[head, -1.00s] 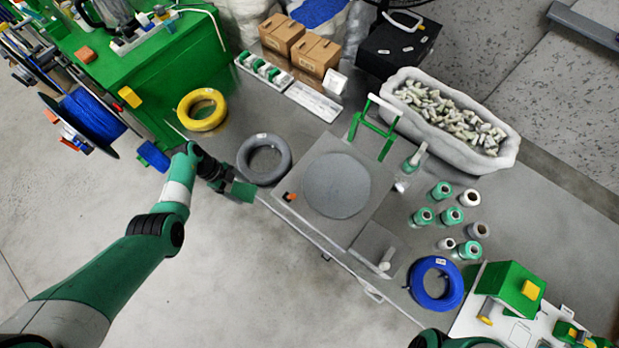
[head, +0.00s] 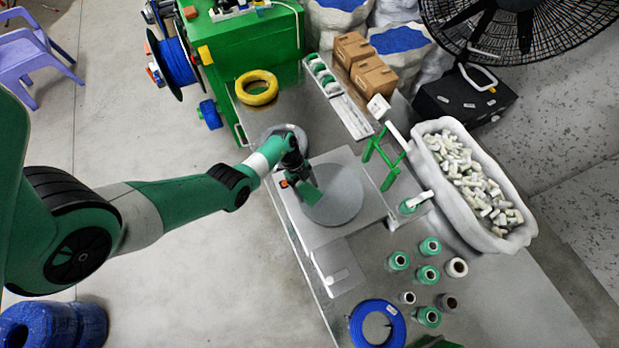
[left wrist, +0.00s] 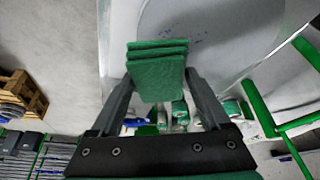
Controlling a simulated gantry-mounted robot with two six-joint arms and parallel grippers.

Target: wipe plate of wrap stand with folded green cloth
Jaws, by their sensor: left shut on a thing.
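The folded green cloth (left wrist: 157,70) is held between the fingers of my left gripper (left wrist: 160,85) in the left wrist view. In the head view my left gripper (head: 300,178) is at the left edge of the grey round plate (head: 334,196), with the cloth (head: 309,193) over the plate. I cannot tell whether the cloth touches it. The plate lies on the square base of the wrap stand (head: 290,213). The left wrist view shows part of the plate (left wrist: 215,30) with small dark specks. My right gripper is not in view.
A green frame (head: 382,158) stands behind the plate. Green and white rolls (head: 427,275) and a blue cable coil (head: 377,325) lie at the near right. A yellow coil (head: 257,88) and a white bin of pale pieces (head: 470,180) are farther back.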

